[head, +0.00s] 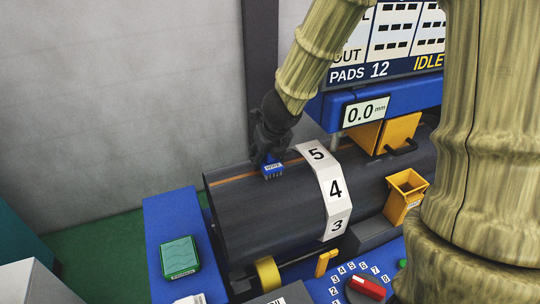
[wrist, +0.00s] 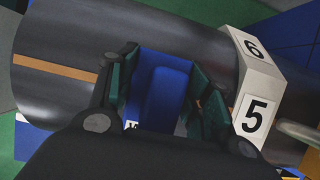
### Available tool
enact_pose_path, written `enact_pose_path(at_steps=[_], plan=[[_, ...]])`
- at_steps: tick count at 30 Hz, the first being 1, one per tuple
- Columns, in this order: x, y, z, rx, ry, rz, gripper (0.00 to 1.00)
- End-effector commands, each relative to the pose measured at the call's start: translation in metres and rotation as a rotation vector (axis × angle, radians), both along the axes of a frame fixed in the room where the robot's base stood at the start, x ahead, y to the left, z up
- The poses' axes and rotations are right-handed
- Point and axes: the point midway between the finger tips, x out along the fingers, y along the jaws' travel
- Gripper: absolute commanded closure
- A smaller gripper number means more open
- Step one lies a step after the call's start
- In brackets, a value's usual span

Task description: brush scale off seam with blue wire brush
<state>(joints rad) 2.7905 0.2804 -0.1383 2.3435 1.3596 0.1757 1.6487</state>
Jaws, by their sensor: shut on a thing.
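The blue wire brush (head: 272,170) is held in my gripper (head: 268,152), bristles down, at the top of the dark cylinder (head: 255,215). In the wrist view the blue brush (wrist: 166,98) sits between the two fingers of my gripper (wrist: 163,90), which are shut on it. The seam shows as an orange-brown line (head: 232,177) along the cylinder, running to the brush from the left; it also shows in the wrist view (wrist: 55,68). Whether the bristles touch the seam cannot be told. The seam under the brush is hidden.
A white numbered band (head: 334,190) wraps the cylinder just right of the brush. A blue display frame (head: 385,98) and a yellow block (head: 397,131) stand to the right. A green box (head: 180,257) sits on the blue bench at left. A red knob (head: 368,287) is in front.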

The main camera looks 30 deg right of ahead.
Motion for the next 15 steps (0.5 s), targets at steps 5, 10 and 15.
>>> enact_pose_path(at_steps=[5, 10, 15], plan=[[0.002, 0.012, 0.000, 0.000, 0.000, 0.001, 0.73], [0.004, 0.022, 0.000, -0.001, -0.001, 0.001, 0.73], [0.005, 0.025, 0.000, 0.000, -0.001, 0.000, 0.73]])
